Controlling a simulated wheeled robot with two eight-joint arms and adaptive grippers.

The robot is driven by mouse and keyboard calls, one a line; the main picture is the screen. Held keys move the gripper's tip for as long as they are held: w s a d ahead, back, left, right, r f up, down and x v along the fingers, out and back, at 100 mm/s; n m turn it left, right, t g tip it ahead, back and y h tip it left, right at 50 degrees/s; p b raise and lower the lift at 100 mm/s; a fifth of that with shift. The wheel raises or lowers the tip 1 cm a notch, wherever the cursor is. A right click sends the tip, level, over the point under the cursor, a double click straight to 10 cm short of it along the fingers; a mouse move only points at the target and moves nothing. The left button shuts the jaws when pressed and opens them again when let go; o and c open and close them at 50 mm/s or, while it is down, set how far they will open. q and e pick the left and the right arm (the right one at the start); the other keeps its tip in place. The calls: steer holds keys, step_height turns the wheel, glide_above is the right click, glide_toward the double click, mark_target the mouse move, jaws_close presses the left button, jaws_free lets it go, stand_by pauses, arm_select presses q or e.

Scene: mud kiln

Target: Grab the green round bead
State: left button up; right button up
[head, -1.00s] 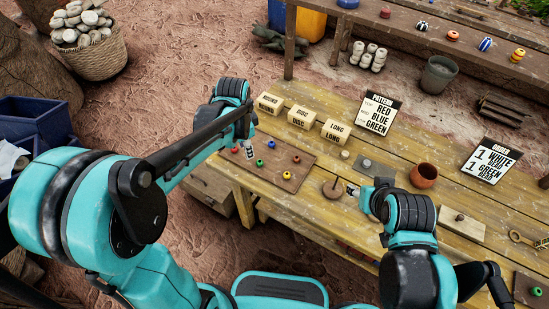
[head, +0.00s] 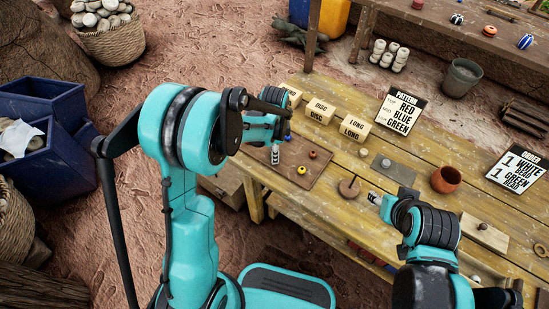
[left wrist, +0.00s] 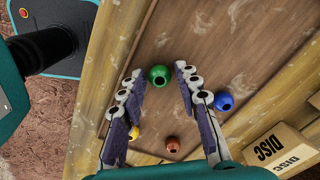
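The green round bead (left wrist: 159,76) lies on the brown wooden board (left wrist: 225,45). In the left wrist view it sits between the tips of my left gripper (left wrist: 158,74), whose fingers are wide apart with nothing held. I cannot tell from this view how far above the board the tips are. In the head view my left gripper (head: 276,150) points down over the board's left part and hides the green bead. My right gripper (head: 374,198) is over the table near a round brown disc; its finger opening is unclear.
A blue bead (left wrist: 224,101), a red bead (left wrist: 172,143) and a yellow bead (left wrist: 134,132) lie near the fingers. The DISC block (head: 318,111) and LONG block (head: 355,127) stand behind the board. A clay pot (head: 446,179) and sign cards stand further right.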

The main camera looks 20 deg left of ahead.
arm_select(q)
steer(key=c, duration=0.6)
